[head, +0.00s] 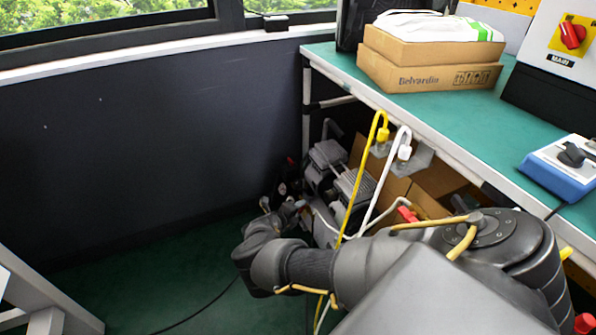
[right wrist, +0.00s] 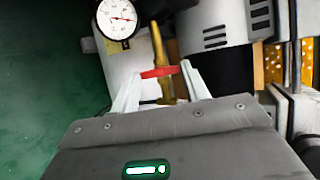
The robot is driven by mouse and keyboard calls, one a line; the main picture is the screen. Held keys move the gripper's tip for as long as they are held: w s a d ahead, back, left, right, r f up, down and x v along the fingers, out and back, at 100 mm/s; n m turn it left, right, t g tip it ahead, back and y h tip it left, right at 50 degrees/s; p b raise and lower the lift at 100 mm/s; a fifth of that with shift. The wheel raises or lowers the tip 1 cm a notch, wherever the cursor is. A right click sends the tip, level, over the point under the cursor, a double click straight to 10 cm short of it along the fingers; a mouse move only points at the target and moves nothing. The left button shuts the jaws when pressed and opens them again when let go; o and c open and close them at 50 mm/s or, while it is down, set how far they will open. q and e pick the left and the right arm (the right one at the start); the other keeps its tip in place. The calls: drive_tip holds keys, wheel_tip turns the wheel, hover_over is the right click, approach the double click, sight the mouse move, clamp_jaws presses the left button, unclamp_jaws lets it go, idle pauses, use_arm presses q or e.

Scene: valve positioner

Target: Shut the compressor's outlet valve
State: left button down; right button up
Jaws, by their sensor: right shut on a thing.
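The compressor (head: 340,178) stands on the floor under the bench, partly hidden by my right arm. In the right wrist view its outlet valve shows as a brass body (right wrist: 157,45) with a red handle (right wrist: 160,72) lying across it. My right gripper (right wrist: 161,74) has one finger at each end of the red handle and is shut on it. In the head view the right gripper (head: 294,208) is small and dark beside the compressor, and its fingers are hard to make out. My left gripper is in neither view.
A round pressure gauge (right wrist: 117,18) sits close to the valve. A yellow hose (head: 371,150) and a white hose (head: 389,178) hang from the bench edge near my right arm. The green bench (head: 420,107) overhangs the compressor. Open floor (head: 190,265) lies to the left.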

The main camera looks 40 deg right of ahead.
drive_tip(key=shift+s+f, duration=0.1)
drive_tip(key=o, duration=1)
drive_tip(key=p+v, duration=0.3)
drive_tip(key=v, duration=0.5)
drive_tip(key=shift+a+f, duration=0.1)
drive_tip(key=shift+a, duration=0.15)
drive_tip(key=shift+d+f, duration=0.1)
drive_tip(key=shift+d, duration=0.05)
drive_tip(key=b+x, duration=0.1)
drive_tip(key=x, duration=0.1)
drive_tip(key=b+x, duration=0.1)
drive_tip(key=x, duration=0.2)
drive_tip(key=b+x, duration=0.1)
drive_tip(key=x, duration=0.2)
drive_tip(key=shift+d+r, duration=0.1)
drive_tip(key=shift+r, duration=0.15)
